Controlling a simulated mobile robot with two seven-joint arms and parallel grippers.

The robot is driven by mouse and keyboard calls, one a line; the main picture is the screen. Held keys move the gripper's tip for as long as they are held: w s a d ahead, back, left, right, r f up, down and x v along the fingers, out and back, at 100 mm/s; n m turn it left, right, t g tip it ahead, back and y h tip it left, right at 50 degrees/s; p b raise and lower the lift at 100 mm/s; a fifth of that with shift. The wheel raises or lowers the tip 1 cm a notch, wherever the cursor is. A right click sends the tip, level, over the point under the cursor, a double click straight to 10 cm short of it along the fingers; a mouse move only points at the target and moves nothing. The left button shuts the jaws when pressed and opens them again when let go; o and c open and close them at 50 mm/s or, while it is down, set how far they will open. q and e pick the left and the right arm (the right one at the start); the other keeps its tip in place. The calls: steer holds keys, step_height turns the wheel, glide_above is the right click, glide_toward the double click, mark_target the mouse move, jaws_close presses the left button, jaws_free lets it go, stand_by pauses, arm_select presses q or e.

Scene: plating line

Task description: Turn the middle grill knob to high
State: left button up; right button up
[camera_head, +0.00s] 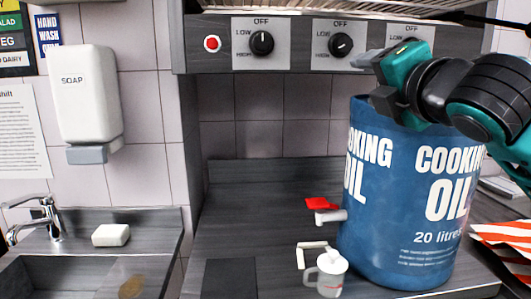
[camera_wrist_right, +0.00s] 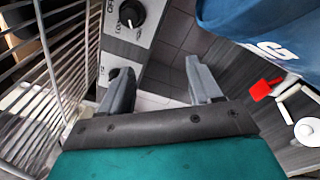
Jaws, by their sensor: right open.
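The middle grill knob (camera_head: 340,45) is black on a pale plate marked OFF, LOW and HIGH. Its pale mark looks slanted, but I cannot tell the exact setting. My right gripper (camera_head: 364,60) is open and empty, just right of this knob and apart from it. Another knob (camera_wrist_right: 118,78) is partly behind one finger. The right gripper partly hides the right knob plate (camera_head: 411,33) in the head view. My left gripper is not seen.
The left knob (camera_head: 262,43) and a red button (camera_head: 212,43) are on the same panel. Wire grill bars (camera_wrist_right: 42,75) are close beside the gripper.

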steer(key=s+a+f+m+g, duration=0.15)
steer(key=f+m, duration=0.25)
steer(key=f, duration=0.6)
steer(key=s+f+m+g, duration=0.2)
steer(key=f+m+g, duration=0.15)
steer(key=f, duration=0.75)
steer(key=s+a+f+m+g, duration=0.15)
steer(key=f+m, duration=0.25)
steer(key=f, duration=0.6)
steer(key=s+d+f+m+g+h, duration=0.15)
steer(key=s+f+m+g, duration=0.35)
steer(key=s+f, duration=0.6)
steer(key=s+d+f+m+g+h, duration=0.1)
steer(key=s+d+f+m+g, duration=0.2)
steer(key=s+f+m, duration=0.75)
steer(key=w+a+f+n+t+y, duration=0.2)
steer(key=w+f+n+t, duration=0.1)
steer(key=w+f+t, duration=0.3)
steer(key=shift+a+f+n+t, duration=0.35)
steer(key=shift+f+n+t, duration=0.05)
steer(key=shift+f+t, duration=0.25)
steer(key=shift+w, duration=0.1)
